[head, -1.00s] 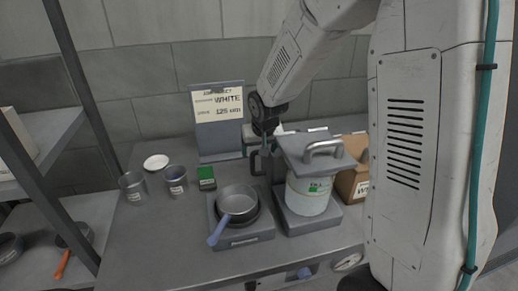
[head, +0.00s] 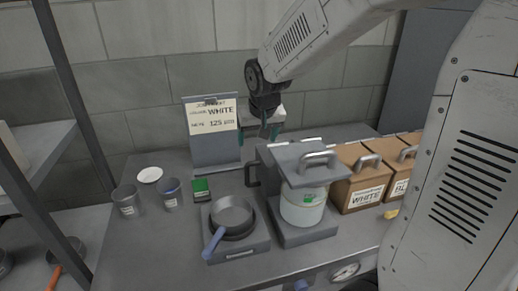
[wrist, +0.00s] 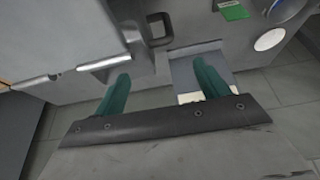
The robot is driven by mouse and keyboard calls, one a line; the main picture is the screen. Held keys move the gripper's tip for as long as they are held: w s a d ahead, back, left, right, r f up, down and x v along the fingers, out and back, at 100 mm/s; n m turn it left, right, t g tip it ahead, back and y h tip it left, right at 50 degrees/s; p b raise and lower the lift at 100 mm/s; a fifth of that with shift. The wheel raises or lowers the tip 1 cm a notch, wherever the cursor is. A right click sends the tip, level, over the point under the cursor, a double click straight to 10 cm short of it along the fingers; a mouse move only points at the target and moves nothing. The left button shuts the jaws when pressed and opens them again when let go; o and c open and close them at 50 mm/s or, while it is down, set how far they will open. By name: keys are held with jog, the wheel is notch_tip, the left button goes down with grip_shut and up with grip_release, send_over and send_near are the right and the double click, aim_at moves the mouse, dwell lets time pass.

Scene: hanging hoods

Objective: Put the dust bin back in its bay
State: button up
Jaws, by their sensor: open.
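I cannot tell which part is the bay.
A pan (head: 232,212) with a blue handle sits on a grey base left of the container. Two cups (head: 127,202) (head: 171,193), a white dish (head: 150,175) and a green block (head: 201,187) stand farther left. Brown boxes (head: 358,182) line the right. The front-left counter is clear.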

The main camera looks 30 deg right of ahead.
aim_at(272, 172)
jog(key=x, duration=1.1)
jog(key=shift+w+d+f, duration=0.15)
jog(key=shift+d+f, duration=0.05)
jog(key=shift+d, duration=0.1)
jog(key=shift+c, duration=0.3)
grip_shut()
jog(key=shift+r, duration=0.1)
